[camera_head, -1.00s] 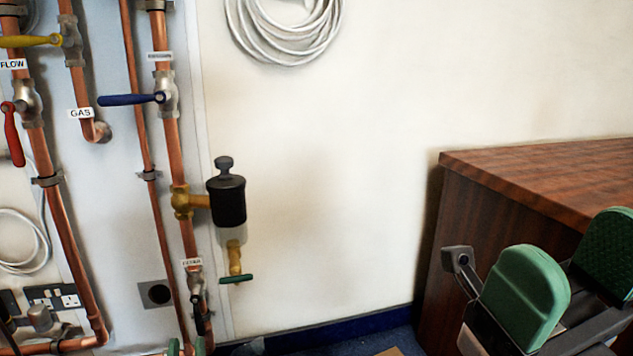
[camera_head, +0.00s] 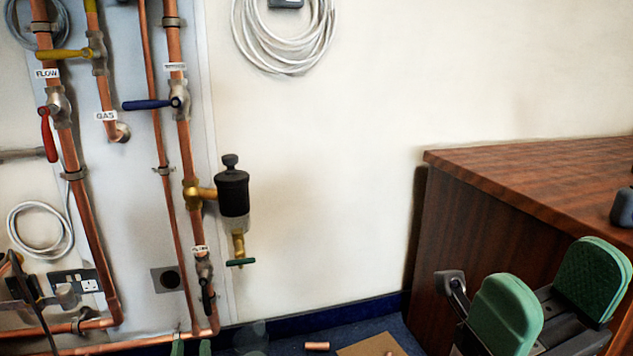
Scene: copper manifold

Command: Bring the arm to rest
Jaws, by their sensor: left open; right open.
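My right gripper (camera_head: 550,298) is at the lower right, in front of the wooden desk. Its two green pads are apart, with nothing between them. The copper manifold (camera_head: 185,150) stands on the wall at the left, with a blue lever (camera_head: 150,104), a red lever (camera_head: 48,135) and a yellow lever (camera_head: 65,54). A black and clear canister (camera_head: 232,195) hangs off the manifold. Neither gripper visibly holds anything.
The wooden desk (camera_head: 530,180) fills the right side, with a dark object (camera_head: 622,207) on its top. A cardboard piece (camera_head: 370,346) and a short copper piece (camera_head: 317,346) lie on the blue floor. A coiled cable (camera_head: 285,40) hangs on the wall.

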